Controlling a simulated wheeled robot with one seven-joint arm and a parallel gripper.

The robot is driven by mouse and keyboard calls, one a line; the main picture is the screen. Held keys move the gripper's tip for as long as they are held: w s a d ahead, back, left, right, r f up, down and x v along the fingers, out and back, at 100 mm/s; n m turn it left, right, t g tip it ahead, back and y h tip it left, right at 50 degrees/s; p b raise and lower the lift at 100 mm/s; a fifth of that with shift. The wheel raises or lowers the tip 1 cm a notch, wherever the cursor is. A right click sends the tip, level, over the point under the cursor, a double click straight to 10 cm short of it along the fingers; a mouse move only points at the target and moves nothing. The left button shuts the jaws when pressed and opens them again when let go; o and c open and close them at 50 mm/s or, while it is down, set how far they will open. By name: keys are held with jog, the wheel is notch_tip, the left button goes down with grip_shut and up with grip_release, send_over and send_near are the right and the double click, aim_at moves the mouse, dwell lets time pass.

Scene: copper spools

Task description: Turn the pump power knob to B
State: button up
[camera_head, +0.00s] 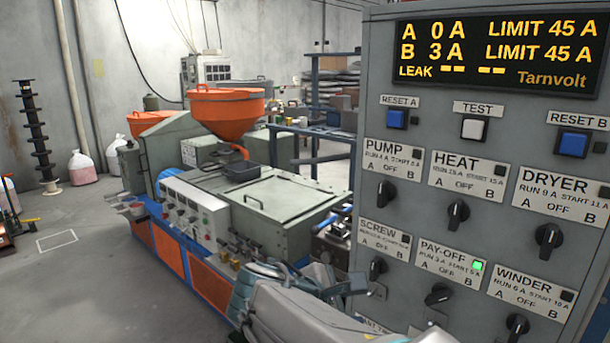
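The pump knob (388,193) is a black rotary knob at the upper left of the grey panel (465,130). It stands about upright, towards OFF, between the A and B marks of the PUMP label (394,158). The small lamp at that label's corner is dark. My gripper (352,284) shows in part as dark pieces at the lower middle, beside the panel's lower left and below the pump knob. It appears apart from the pump knob. Its finger opening cannot be made out. The display (498,52) reads A 0 A and B 3 A, both with LIMIT 45 A.
The heat knob (458,214) and dryer knob (548,239) stand to the right. The screw knob (377,268), pay-off knob (438,294) and winder knob (517,326) are below. The pay-off lamp (477,266) is green. An extruder machine (270,205) with an orange hopper stands left.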

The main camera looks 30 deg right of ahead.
notch_tip(320, 180, up, 8)
jog(key=w+d+n+t+h+p, duration=0.1)
jog(key=w+d+n+h, duration=0.15)
jog(key=n, duration=0.25)
jog(key=n+t+h+p, duration=0.2)
jog(key=n+t+h, duration=0.1)
jog(key=n+h, duration=0.1)
send_near(381, 184)
jog(key=p+x, duration=0.2)
jog(key=x, duration=0.7)
jog(key=shift+w+d, duration=0.15)
jog(key=shift+d, duration=0.15)
grip_shut()
